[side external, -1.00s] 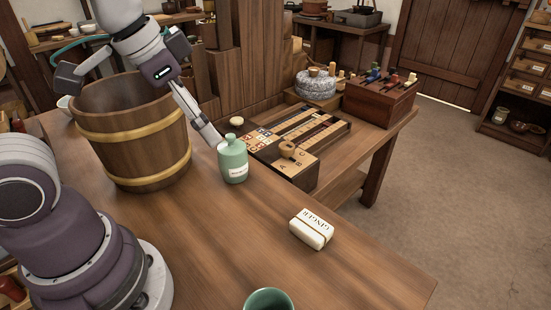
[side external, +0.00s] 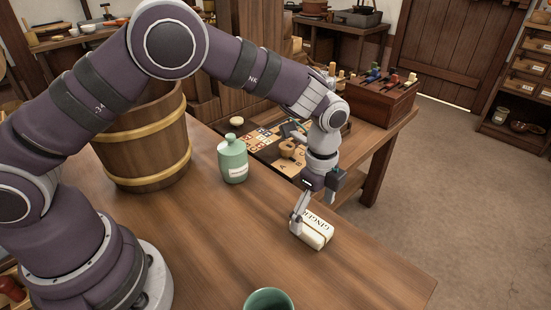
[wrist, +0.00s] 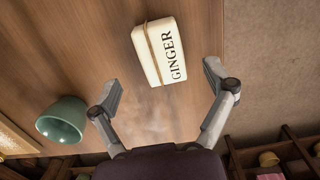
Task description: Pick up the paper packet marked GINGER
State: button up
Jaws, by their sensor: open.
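The cream paper packet marked GINGER (side external: 318,230) lies on the wooden table near its right edge, tied with a thin brown band. My gripper (side external: 300,224) is at the packet in the side view, with a finger in front of the packet's left end. In the wrist view the packet (wrist: 160,51) lies just beyond the two spread fingertips of my gripper (wrist: 163,84), roughly centred between them. The jaws are open and empty. Part of the packet is hidden by the finger in the side view.
A green cup (side external: 268,300) stands at the table's front edge; it also shows in the wrist view (wrist: 63,120). A green lidded jar (side external: 233,160) and a wooden bucket (side external: 150,150) stand to the left. A game board (side external: 262,146) lies behind. The table around the packet is clear.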

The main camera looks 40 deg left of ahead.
aim_at(312, 224)
notch_tip(312, 224, down, 4)
jog(key=shift+w, duration=0.1)
jog(key=c, duration=1.1)
jog(key=shift+c, duration=0.2)
